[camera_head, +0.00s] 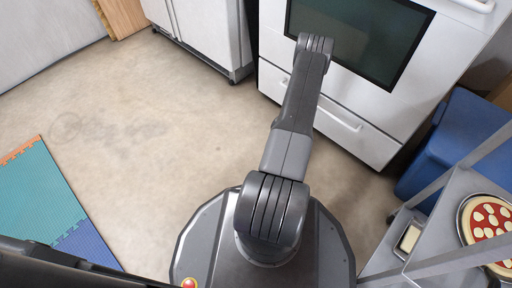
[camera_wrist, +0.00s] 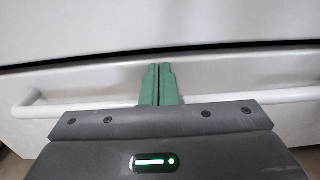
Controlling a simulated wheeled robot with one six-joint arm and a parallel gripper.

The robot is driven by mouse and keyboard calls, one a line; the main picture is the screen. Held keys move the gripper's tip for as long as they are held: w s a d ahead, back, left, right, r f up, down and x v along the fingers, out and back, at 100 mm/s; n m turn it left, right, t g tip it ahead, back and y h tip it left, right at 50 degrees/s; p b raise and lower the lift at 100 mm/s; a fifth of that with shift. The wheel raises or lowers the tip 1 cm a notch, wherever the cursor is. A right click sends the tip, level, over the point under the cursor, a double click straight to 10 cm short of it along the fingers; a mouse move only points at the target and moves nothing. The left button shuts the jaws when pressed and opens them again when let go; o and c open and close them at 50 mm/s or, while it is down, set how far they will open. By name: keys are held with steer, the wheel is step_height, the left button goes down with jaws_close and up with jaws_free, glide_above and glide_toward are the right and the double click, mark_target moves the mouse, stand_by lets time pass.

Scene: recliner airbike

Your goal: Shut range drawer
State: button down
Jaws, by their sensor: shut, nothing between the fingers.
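The white range (camera_head: 415,75) stands at the top right of the head view, with a dark glass oven door. Its drawer (camera_head: 365,142) is the low white panel below that door, with a white bar handle (camera_head: 340,118). In the wrist view the drawer front (camera_wrist: 225,75) fills the middle, and its handle (camera_wrist: 60,108) runs across behind my gripper. My gripper (camera_wrist: 160,72) has its green fingers together and empty, pointing at the drawer front near its upper edge. I cannot tell whether the tips touch. The head view hides the gripper behind my arm.
A dark gap (camera_wrist: 75,60) runs along the drawer's top edge. A blue bin (camera_head: 460,135) stands right of the range. A grey cart (camera_head: 440,215) with a pizza (camera_head: 490,222) is at lower right. A white cabinet (camera_head: 205,30) is upper left.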

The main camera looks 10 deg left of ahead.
steer(key=p+v, duration=0.4)
steer(key=v, duration=0.9)
steer(key=shift+s+a, duration=0.25)
steer(key=shift+s, duration=0.05)
steer(key=shift+w+d, duration=0.1)
steer(key=b+x, duration=0.4)
steer(key=x, duration=0.9)
steer(key=shift+f, duration=0.15)
steer(key=shift+w+d, duration=0.1)
steer(key=shift+w, duration=0.1)
steer(key=shift+v, duration=1.35)
steer(key=shift+d, duration=0.1)
